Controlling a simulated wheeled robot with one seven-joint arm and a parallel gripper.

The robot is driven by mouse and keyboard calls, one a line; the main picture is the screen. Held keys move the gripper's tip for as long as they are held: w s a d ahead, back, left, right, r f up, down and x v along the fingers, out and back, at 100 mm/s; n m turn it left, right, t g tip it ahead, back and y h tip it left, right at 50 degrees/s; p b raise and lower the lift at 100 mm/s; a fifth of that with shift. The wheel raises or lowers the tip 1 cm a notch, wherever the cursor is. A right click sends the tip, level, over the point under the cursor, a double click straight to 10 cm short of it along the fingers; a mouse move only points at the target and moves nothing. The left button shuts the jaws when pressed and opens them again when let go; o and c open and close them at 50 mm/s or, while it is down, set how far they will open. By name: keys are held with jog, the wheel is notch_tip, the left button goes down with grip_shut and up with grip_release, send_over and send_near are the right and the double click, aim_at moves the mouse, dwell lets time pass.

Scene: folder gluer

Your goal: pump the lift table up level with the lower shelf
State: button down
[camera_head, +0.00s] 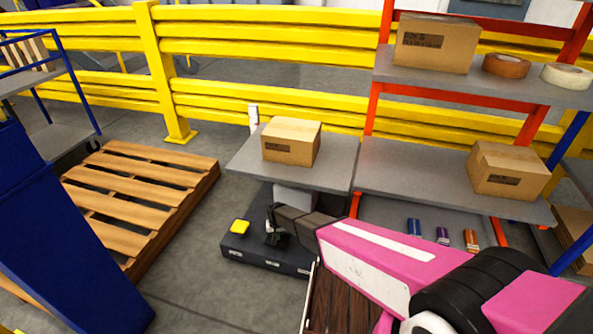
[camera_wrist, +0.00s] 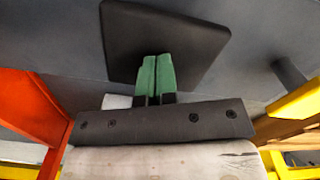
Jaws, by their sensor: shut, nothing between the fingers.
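The lift table's grey top (camera_head: 245,165) carries a cardboard box (camera_head: 290,142). Its right edge is beside the left edge of the rack's lower shelf (camera_head: 410,178); the two look close in height, but I cannot tell whether they are exactly level. The dark base (camera_head: 265,255) is on the floor, with a yellow pedal (camera_head: 240,226) at its left. My gripper (camera_head: 275,238) is low over the base, right of the pedal and apart from it. In the wrist view its green fingertips (camera_wrist: 156,75) are together and empty, before a dark square plate (camera_wrist: 165,30) I cannot identify.
The lower shelf holds a box (camera_head: 508,170); the upper shelf (camera_head: 485,78) holds another box (camera_head: 435,43) and tape rolls (camera_head: 507,66). A wooden pallet (camera_head: 140,185) lies left. Yellow guard rails (camera_head: 260,48) run behind. Grey floor is free between pallet and lift table.

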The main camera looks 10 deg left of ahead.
notch_tip(320, 180, up, 8)
dwell(0.5)
jog(key=shift+f, duration=0.1)
jog(key=shift+f, duration=4.5)
notch_tip(320, 180, up, 9)
jog(key=shift+r, duration=0.1)
dwell(0.8)
jog(key=shift+r, duration=0.1)
jog(key=shift+r, duration=2.9)
